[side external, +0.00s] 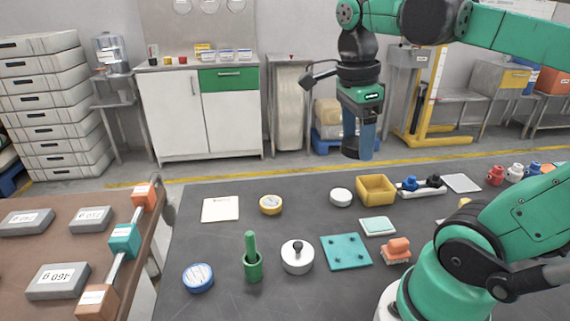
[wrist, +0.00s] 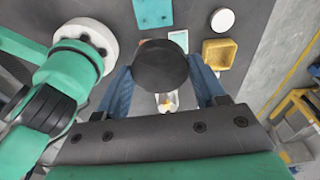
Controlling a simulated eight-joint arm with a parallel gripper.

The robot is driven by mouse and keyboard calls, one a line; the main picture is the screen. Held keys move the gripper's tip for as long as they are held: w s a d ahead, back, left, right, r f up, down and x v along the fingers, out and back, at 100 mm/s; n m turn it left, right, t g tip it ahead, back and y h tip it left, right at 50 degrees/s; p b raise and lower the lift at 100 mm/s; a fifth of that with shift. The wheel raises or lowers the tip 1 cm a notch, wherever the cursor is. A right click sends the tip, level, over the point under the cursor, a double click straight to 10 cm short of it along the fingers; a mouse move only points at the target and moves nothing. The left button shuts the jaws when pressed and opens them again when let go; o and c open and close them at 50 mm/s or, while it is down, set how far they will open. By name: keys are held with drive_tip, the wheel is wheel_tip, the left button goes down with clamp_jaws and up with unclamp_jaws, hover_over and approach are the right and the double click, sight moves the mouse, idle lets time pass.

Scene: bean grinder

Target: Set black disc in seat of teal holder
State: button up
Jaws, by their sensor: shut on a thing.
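My gripper (side external: 360,138) is high above the far part of the dark table in the side external view, pointing down. Its blue fingers are shut on the black disc (wrist: 160,65), which shows large between them in the wrist view. In the side external view the disc (side external: 356,154) is a dark shape at the fingertips. A flat teal square plate (side external: 345,251) with several dark spots lies on the table, well apart from the disc. It also shows at the top of the wrist view (wrist: 152,12). I cannot tell for certain that it is the teal holder.
A yellow bin (side external: 376,189), a white puck (side external: 340,197) and a pale teal-topped block (side external: 378,226) lie between gripper and plate. A white round pot (side external: 297,257), a green upright piece (side external: 252,260) and an orange-topped block (side external: 397,251) stand near the plate.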

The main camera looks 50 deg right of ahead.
sight(346, 249)
drive_tip(key=shift+s+a+f+m, duration=0.2)
drive_tip(key=shift+s+m, duration=0.3)
drive_tip(key=shift+m, duration=0.5)
wheel_tip(346, 249, down, 20)
drive_tip(key=shift+r, duration=0.1)
drive_tip(key=o, duration=1.3)
drive_tip(key=shift+r, duration=0.15)
wheel_tip(346, 249, up, 11)
drive_tip(key=w, duration=0.1)
drive_tip(key=w+a+n+t, duration=0.2)
drive_tip(key=n, duration=0.7)
drive_tip(key=w+a+r+n+t, duration=0.1)
drive_tip(key=w+a+n+t, duration=0.2)
drive_tip(key=n, duration=0.7)
drive_tip(key=w+a+n+t+y, duration=0.1)
drive_tip(key=w+a+n+t, duration=0.1)
drive_tip(key=n, duration=0.7)
drive_tip(key=shift+w+a+r+t, duration=0.15)
drive_tip(key=shift+w+a+t, duration=0.25)
drive_tip(key=shift+a+t, duration=0.15)
